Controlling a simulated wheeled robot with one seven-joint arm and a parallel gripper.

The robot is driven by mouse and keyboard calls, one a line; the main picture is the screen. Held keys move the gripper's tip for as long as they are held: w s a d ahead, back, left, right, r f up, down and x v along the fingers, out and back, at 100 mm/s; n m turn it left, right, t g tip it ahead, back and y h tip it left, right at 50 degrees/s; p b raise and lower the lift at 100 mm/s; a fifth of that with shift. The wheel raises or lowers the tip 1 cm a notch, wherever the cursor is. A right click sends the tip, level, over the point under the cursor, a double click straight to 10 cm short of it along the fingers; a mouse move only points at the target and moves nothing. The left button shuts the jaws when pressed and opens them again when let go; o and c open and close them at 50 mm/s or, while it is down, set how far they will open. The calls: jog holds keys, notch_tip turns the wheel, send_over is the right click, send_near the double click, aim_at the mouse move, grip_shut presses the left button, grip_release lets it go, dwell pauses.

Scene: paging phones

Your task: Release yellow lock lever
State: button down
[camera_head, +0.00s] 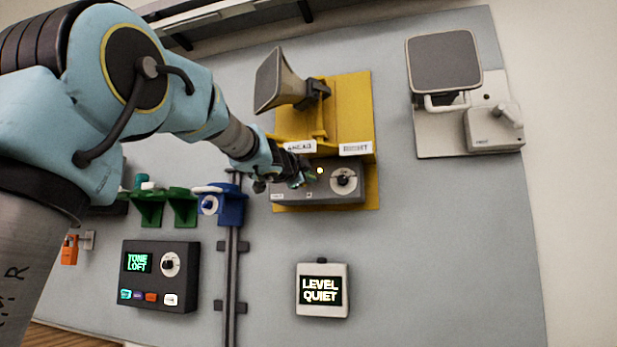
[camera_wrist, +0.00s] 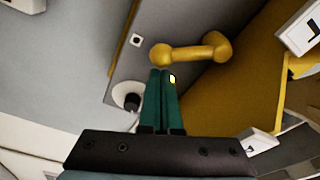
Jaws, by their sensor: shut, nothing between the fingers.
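The yellow lock lever (camera_wrist: 190,52) shows in the wrist view as a short bar with rounded ends, against the grey control box (camera_wrist: 120,60). My gripper (camera_wrist: 162,72) has its two green fingers pressed together, with nothing between them. The fingertips are just below the lever's left rounded end in the picture; I cannot tell whether they touch. In the head view my gripper (camera_head: 310,178) is in front of the left part of the grey box (camera_head: 325,192) under the yellow panel (camera_head: 350,110). There the lever is hidden or too small to make out.
The box bears a lit yellow lamp (camera_head: 319,170) and a dial (camera_head: 343,180). Above are two white labels (camera_head: 355,148) and a horn (camera_head: 275,80). A blue bracket (camera_head: 232,205) stands left, a grey speaker unit (camera_head: 443,62) upper right, and a display (camera_head: 321,290) below. Bare wall panel lies between.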

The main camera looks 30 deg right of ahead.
jog(key=shift+w+a+f+m+p, duration=0.3)
jog(key=shift+f+m, duration=0.1)
jog(key=shift+m, duration=0.5)
jog(key=w+a+m+p, duration=0.1)
jog(key=m, duration=0.2)
jog(key=w+a+f+m+p, duration=0.1)
jog(key=m, duration=0.2)
jog(key=w+a+f+m+y+p, duration=0.1)
jog(key=a+m, duration=0.1)
jog(key=m, duration=0.1)
jog(key=shift+w+f+g, duration=0.15)
jog(key=shift+w+g, duration=0.15)
jog(key=shift+g, duration=0.1)
